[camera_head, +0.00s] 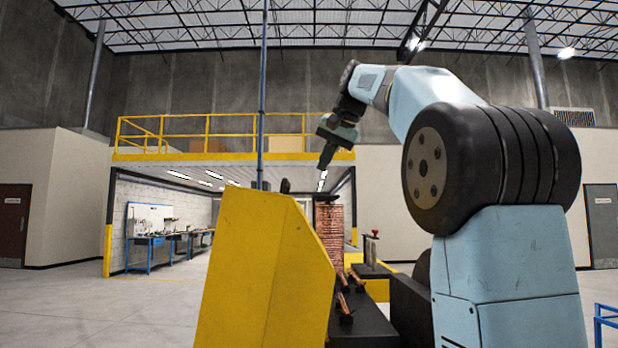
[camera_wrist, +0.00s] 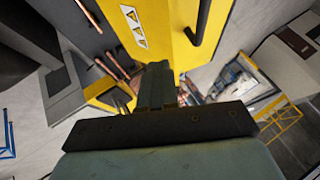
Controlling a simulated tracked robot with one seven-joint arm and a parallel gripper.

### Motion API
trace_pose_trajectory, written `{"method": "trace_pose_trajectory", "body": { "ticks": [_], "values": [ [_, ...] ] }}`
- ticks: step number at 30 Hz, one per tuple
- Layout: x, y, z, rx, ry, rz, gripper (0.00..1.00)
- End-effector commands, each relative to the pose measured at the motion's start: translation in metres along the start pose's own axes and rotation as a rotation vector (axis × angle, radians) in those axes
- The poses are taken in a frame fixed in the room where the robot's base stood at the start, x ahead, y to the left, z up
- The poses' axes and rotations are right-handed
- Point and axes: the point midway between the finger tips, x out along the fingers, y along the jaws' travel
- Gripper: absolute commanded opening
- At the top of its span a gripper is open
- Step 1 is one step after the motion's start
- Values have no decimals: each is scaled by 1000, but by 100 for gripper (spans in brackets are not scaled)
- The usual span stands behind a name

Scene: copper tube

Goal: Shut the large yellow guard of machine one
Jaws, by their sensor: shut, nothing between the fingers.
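The large yellow guard (camera_head: 262,270) stands upright in the head view, left of the dark machine bed (camera_head: 362,325), which shows uncovered beside it. In the wrist view the guard (camera_wrist: 165,28) is a yellow panel with warning labels (camera_wrist: 134,27) and a black bar handle (camera_wrist: 201,22). My gripper (camera_head: 326,164) is shut and empty, pointing down above and behind the guard's upper right edge in the head view. In the wrist view my gripper (camera_wrist: 157,70) shows just below the panel's edge, apart from the handle. Whether it touches the panel I cannot tell.
Copper pieces (camera_head: 345,283) lie on the dark bed, and copper tubes (camera_wrist: 113,62) show beside the panel in the wrist view. A copper-coloured stack (camera_head: 328,232) stands behind the guard. A blue post (camera_head: 262,100) rises behind it. The floor at left (camera_head: 100,305) is clear.

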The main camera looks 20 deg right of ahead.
Motion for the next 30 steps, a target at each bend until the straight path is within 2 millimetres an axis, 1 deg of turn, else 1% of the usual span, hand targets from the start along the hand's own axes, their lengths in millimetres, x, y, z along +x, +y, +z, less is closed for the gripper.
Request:
{"method": "trace_pose_trajectory", "body": {
  "ticks": [5,17,19,22,27,30],
  "values": [
    [26,0,1,0,-3,0,0],
    [96,1,1,0,-3,2,0],
    [99,-11,-1,-4,-1,0,0],
    [102,-22,-2,-2,0,0,0],
    [106,-33,-3,0,0,2,0],
    [107,-35,-4,1,1,2,0]
  ]
}}
